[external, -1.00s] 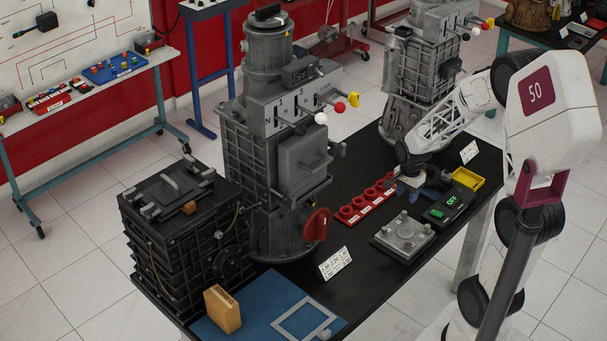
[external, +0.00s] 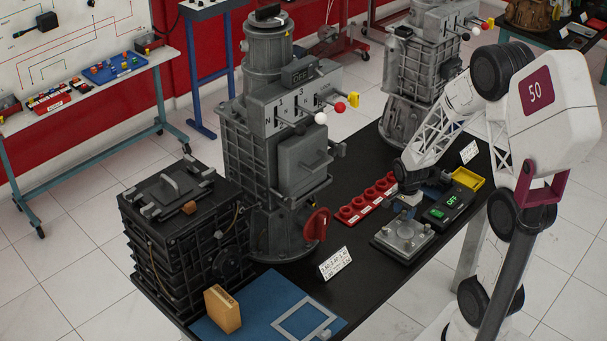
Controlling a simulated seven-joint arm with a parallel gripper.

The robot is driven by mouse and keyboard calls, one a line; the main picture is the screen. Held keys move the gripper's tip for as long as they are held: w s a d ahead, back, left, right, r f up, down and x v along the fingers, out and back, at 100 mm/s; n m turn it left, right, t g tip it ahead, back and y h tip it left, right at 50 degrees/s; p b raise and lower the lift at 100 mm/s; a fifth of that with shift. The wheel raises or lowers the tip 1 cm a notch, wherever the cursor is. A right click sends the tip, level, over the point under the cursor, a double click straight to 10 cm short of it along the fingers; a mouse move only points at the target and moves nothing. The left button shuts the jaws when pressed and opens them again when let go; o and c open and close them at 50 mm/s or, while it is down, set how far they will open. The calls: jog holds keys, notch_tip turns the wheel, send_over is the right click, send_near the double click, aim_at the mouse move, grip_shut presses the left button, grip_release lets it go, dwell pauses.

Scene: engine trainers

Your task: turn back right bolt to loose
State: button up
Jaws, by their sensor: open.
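A square grey metal plate (external: 404,239) with upright bolts near its corners lies on the black table. The bolts are small in this view, and I cannot read how far any is turned. My gripper (external: 408,205) points down just above the plate's far edge, close to the bolts on that side. It is open. Its fingertips are small and partly hidden by the wrist, so I cannot tell whether they touch a bolt.
A tall grey machine (external: 278,150) stands left. Bare table lies left of the plate.

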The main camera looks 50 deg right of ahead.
jog(key=shift+c, duration=0.3)
grip_shut()
